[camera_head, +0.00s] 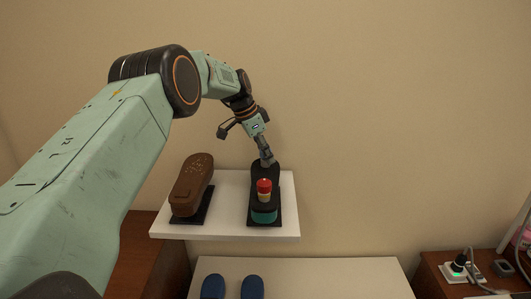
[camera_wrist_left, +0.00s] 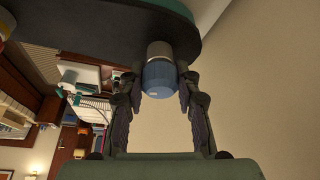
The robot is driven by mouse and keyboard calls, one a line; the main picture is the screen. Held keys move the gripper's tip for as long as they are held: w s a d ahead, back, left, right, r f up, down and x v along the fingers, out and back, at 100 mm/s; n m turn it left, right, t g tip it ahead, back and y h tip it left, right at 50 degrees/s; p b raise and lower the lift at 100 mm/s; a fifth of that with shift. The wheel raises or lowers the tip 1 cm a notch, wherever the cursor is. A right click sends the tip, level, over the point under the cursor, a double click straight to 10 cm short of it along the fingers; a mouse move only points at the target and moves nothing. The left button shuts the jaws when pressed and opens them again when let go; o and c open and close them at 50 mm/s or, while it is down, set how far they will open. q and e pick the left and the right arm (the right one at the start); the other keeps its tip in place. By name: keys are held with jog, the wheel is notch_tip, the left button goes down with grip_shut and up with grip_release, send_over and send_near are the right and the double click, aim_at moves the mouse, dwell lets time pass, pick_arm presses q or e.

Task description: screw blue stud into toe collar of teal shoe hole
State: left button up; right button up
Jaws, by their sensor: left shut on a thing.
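The teal shoe (camera_head: 264,216) stands on the right of the white shelf, its dark sole (camera_head: 257,206) facing me and a teal band low down. In the left wrist view the dark sole (camera_wrist_left: 90,35) fills the upper left, with a pale metal collar (camera_wrist_left: 158,50) at its edge. The blue stud (camera_wrist_left: 158,78) is in line with the collar and against it; I cannot tell how deep it sits. My left gripper (camera_head: 265,160) is at the far end of the shoe. In its wrist view the gripper (camera_wrist_left: 159,88) is shut on the blue stud. My right gripper is out of view.
A red-topped piece (camera_head: 264,187) stands out from the sole. A brown shoe (camera_head: 192,184) is to the left on the white shelf (camera_head: 230,226). Blue slippers (camera_head: 252,287) lie below on a white surface. A power strip (camera_head: 460,266) is at lower right.

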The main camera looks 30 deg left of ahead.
pick_arm(q)
jog(key=shift+m+g+h, duration=0.3)
jog(key=shift+m+g, duration=0.1)
jog(key=shift+m, duration=0.7)
jog(key=shift+f, duration=0.1)
jog(key=o, duration=0.6)
jog(key=n+t+y, duration=0.1)
jog(key=n, duration=0.3)
jog(key=shift+d, duration=0.1)
jog(key=shift+n+y, duration=0.7)
jog(key=shift+n, duration=0.9)
